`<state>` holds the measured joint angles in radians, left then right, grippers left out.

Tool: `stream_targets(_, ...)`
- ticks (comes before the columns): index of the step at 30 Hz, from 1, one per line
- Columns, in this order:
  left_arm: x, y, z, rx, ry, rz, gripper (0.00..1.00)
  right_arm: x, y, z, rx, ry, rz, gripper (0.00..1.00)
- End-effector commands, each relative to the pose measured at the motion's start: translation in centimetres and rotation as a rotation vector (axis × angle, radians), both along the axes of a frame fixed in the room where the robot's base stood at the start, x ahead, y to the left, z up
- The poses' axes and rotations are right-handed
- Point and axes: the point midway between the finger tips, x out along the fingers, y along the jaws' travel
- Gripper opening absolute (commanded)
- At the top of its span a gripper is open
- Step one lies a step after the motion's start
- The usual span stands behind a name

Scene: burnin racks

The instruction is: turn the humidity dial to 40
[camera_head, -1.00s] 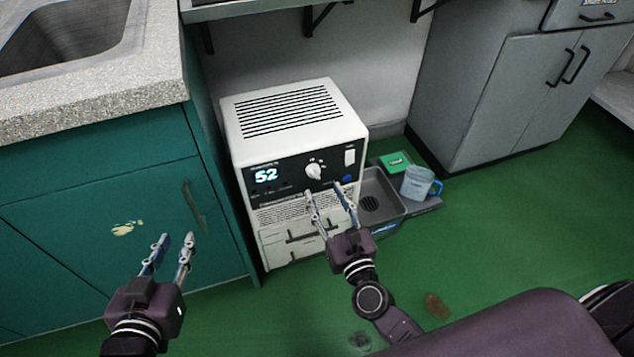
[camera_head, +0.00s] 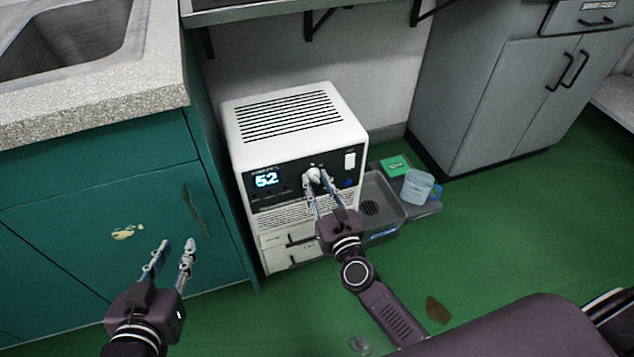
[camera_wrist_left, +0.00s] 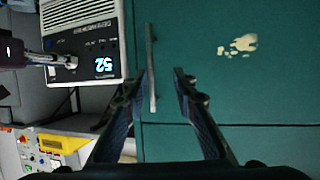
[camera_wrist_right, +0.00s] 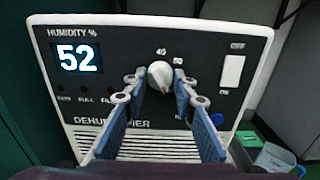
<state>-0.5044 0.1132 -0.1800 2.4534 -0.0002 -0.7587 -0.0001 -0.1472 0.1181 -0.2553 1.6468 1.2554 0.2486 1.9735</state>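The white dehumidifier (camera_head: 290,125) stands on the floor; its dark front panel faces me. Its display (camera_wrist_right: 79,57) reads 52 under "HUMIDITY %". The white humidity dial (camera_wrist_right: 160,74) is right of the display, with marks 40 and 50 above it. In the head view the dial (camera_head: 313,175) is between my right fingertips. My right gripper (camera_head: 316,184) has its fingers apart, one on each side of the dial; contact is unclear. My left gripper (camera_head: 172,246) is open and empty in front of the teal cabinet; its fingers also show in the left wrist view (camera_wrist_left: 162,75).
An off/on switch (camera_wrist_right: 233,70) and a blue button (camera_wrist_right: 217,119) are right of the dial. A grey tray (camera_head: 388,215) with a blue jug (camera_head: 418,187) and a green box (camera_head: 396,166) lies right of the dehumidifier. The teal cabinet (camera_head: 90,235) stands at left.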

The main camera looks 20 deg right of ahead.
Motion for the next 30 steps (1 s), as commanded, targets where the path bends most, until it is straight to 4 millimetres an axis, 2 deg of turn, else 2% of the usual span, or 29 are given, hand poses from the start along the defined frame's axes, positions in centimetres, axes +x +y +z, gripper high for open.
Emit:
stream_targets(1, 0.0, 0.0, 0.0, 0.0, 0.0, 0.0, 0.26, 0.0, 0.0, 0.0, 0.0, 0.0, 0.0, 0.09)
stream_targets(4, 0.0, 0.0, 0.0, 0.0, 0.0, 0.0, 0.26, 0.0, 0.0, 0.0, 0.0, 0.0, 0.001, 0.01)
stream_targets(14, -0.2, 0.1, -0.3, 0.005, 0.022, 0.0, 0.26, 0.0, 0.0, 0.0, -0.059, -0.001, 0.001, 0.01)
stream_targets(23, -2.3, 1.2, -3.2, 0.041, 0.174, 0.013, 0.26, 0.0, 0.0, 0.1, -0.271, -0.008, 0.0, 0.01)
stream_targets(30, -5.3, 2.3, -6.1, 0.08, 0.346, 0.025, 0.26, 0.0, 0.0, 0.1, -0.5, -0.015, 0.001, 0.01)
